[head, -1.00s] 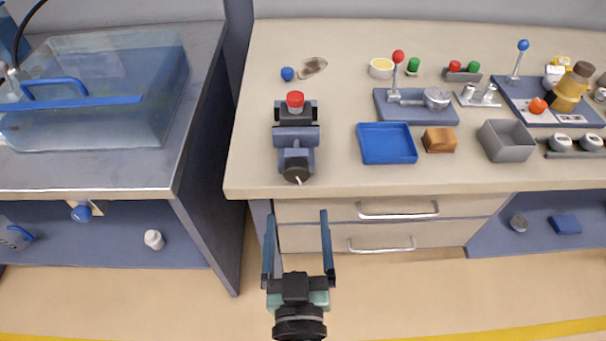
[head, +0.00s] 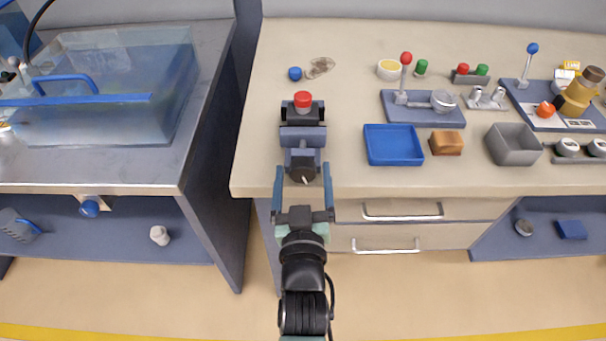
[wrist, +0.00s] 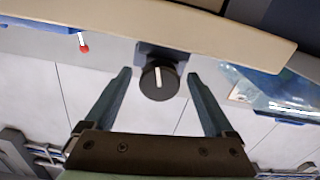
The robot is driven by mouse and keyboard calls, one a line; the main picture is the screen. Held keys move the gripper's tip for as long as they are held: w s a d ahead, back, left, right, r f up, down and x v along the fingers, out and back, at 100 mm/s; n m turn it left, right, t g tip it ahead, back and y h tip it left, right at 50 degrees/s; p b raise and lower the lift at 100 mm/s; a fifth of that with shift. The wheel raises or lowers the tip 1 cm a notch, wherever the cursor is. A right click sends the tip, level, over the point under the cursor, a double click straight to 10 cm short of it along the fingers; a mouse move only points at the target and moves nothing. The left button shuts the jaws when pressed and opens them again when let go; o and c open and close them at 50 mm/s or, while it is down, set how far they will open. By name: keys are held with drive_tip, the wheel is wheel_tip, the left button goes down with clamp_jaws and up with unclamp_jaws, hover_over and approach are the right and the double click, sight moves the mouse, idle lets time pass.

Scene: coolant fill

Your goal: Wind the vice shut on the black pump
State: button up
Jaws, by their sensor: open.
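The vice (head: 302,135) stands near the front edge of the bench, grey-blue, with a black round knob (head: 303,171) facing me. The knob carries a white mark and also shows in the wrist view (wrist: 159,80). The black pump (head: 303,110) with a red cap sits between the vice's jaws at the back; whether the jaws touch it cannot be told. My gripper (head: 303,176) is open, its two fingers on either side of the knob in the head view. In the wrist view the knob shows between and beyond the fingertips, touching neither.
A blue tray (head: 394,158), a brown block (head: 446,143) and a grey bin (head: 513,158) stand right of the vice. A blue cap (head: 295,73) lies behind it. A glass tank (head: 115,110) stands on the left bench. Drawer handles (head: 403,217) project below the bench edge.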

drive_tip(key=c, duration=1.4)
drive_tip(key=shift+m+p, duration=0.35)
drive_tip(key=shift+m, duration=0.35)
drive_tip(key=o, duration=1.4)
drive_tip(key=s, duration=1.3)
drive_tip(key=shift+b, duration=0.45)
